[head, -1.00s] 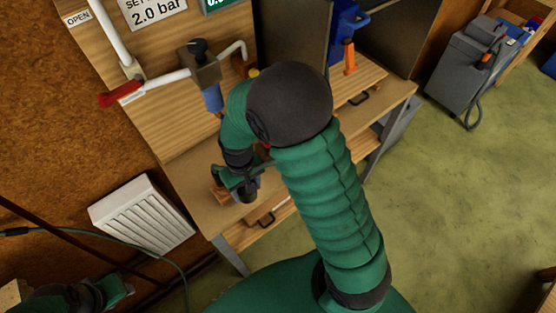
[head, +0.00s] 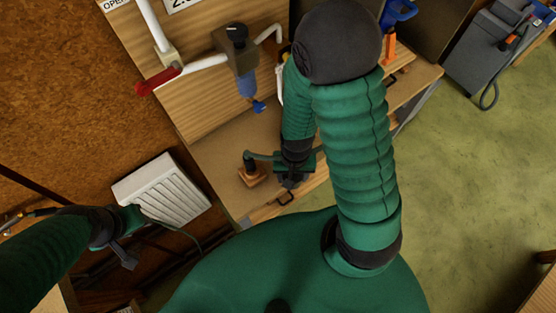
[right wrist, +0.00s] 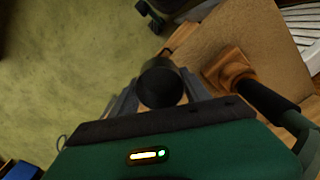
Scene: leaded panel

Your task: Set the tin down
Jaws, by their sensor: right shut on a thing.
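The tin (right wrist: 160,86) is a dark, round can in the right wrist view, between the two grey fingers of my right gripper (right wrist: 158,98). My right gripper (head: 293,179) is shut on it. In the head view they are over the front part of the workbench (head: 222,150), and the tin is too dark and covered to make out clearly there. Whether its base touches the bench top is not clear. My left gripper (head: 125,252) is at the lower left, by the radiator, away from the bench; its finger gap does not show.
Behind are a pipe with a red lever (head: 158,80) and a regulator with a blue bowl (head: 245,84). A white radiator (head: 162,190) is left of the bench.

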